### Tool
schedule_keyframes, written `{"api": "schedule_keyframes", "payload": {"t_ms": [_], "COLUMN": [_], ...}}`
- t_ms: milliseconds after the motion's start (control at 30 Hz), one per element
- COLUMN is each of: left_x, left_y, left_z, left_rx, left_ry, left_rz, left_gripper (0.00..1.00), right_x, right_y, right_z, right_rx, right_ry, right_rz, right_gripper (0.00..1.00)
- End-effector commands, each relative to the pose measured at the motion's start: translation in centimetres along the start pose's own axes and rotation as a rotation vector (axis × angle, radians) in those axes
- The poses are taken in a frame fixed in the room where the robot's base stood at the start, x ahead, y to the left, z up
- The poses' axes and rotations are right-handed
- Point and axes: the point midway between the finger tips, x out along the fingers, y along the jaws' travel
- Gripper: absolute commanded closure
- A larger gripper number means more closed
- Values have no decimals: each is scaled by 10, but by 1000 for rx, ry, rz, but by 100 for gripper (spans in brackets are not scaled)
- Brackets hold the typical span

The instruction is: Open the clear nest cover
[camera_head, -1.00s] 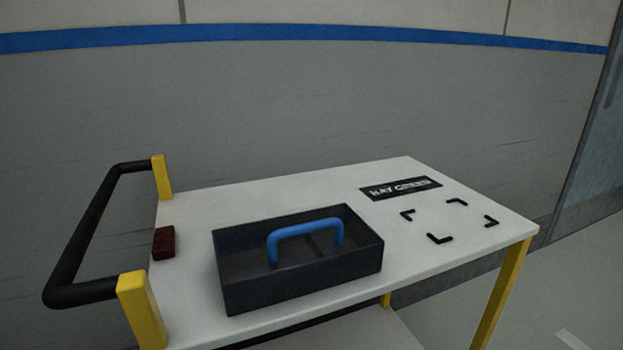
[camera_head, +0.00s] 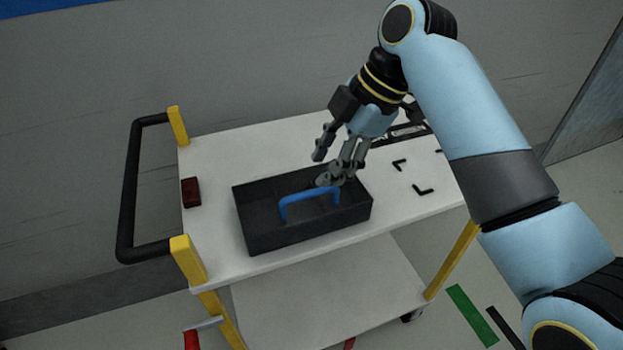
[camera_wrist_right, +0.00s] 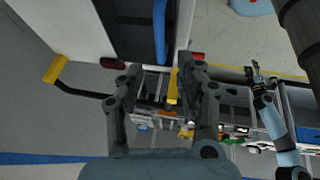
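I see no clear nest cover in either view. My right gripper (camera_head: 323,168) is open and empty, above the back right part of a black tray (camera_head: 310,229) with a blue handle (camera_head: 309,195). In the right wrist view its two fingers stand apart (camera_wrist_right: 160,72), with the blue handle (camera_wrist_right: 160,30) and part of the tray (camera_wrist_right: 128,22) beyond them. Contact with the tray or handle cannot be told. A light blue arm at the right of that view seems to be my left one; its gripper (camera_wrist_right: 252,72) is too small to read.
The tray sits on a white cart top (camera_head: 222,159) with a dark red block (camera_head: 191,192) at left. A black push bar (camera_head: 129,190) joins yellow posts. Black corner marks (camera_head: 424,190) lie right of the tray. Cluttered shelving (camera_wrist_right: 150,85) shows in the wrist view.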

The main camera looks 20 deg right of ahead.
Motion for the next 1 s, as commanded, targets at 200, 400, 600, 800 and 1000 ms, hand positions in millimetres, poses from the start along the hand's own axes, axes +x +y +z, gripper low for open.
{"api": "schedule_keyframes", "payload": {"t_ms": [200, 400, 600, 800, 1000], "left_x": [-3, -4, -4, -4, -4], "left_y": [1, 1, 0, -1, -1], "left_z": [0, 0, 0, 1, 1], "left_rx": [-1, 0, 0, 0, 1], "left_ry": [0, -1, -2, -2, -2], "left_rz": [1, 1, 1, -1, -1], "left_gripper": [60, 60, 60, 60, 60], "right_x": [42, 61, 64, 64, 64], "right_y": [-1, 0, 0, 0, 0], "right_z": [-1, 0, 0, 0, 0], "right_rx": [1, 0, 0, 0, 0], "right_ry": [1, 0, -1, -1, -1], "right_rz": [-3, -1, 1, 1, 0], "right_gripper": [64, 64, 64, 76, 100]}}
